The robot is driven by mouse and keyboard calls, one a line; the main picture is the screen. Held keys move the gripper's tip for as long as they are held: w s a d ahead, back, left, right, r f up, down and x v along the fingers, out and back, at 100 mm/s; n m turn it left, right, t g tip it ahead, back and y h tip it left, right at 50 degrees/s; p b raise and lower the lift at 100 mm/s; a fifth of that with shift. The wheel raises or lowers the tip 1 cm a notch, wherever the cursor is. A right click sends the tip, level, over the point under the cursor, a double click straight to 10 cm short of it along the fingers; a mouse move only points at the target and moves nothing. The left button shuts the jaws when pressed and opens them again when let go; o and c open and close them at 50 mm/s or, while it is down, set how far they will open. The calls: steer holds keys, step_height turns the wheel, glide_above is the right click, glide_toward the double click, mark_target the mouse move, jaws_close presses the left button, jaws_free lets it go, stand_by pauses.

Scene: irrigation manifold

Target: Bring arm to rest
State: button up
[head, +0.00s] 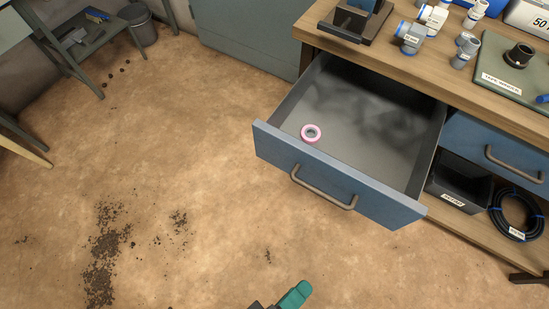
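Part of my arm's end shows at the bottom edge of the head view, with a teal rounded piece and a dark piece beside it. I take this to be my gripper (282,301), mostly cut off by the frame. Its fingers cannot be made out, nor whether it holds anything. It is in front of the open drawer and apart from it in the picture. The blue-fronted drawer (340,181) is pulled out from under the bench. A pink ring-shaped roll (311,133) lies inside, near the drawer's front.
The wooden bench top (420,75) holds pipe fittings (410,37), a green mat (511,72) and a vise-like tool. Below are a closed drawer (500,155), a dark bin (461,182) and a coiled black hose (515,213). The floor left of the drawer is open, with scattered dirt (103,250).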

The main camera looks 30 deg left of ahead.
steer(key=w+d+m+g+y+p, duration=0.2)
steer(key=d+m+g, duration=0.4)
steer(key=d, duration=0.7)
steer(key=w+d+m+g+y+p, duration=0.1)
steer(key=d+m+g, duration=0.5)
steer(key=d, duration=0.7)
steer(key=m+y+p, duration=0.1)
steer(key=m+p, duration=0.1)
steer(key=shift+w+m+p, duration=0.3)
steer(key=shift+w, duration=0.05)
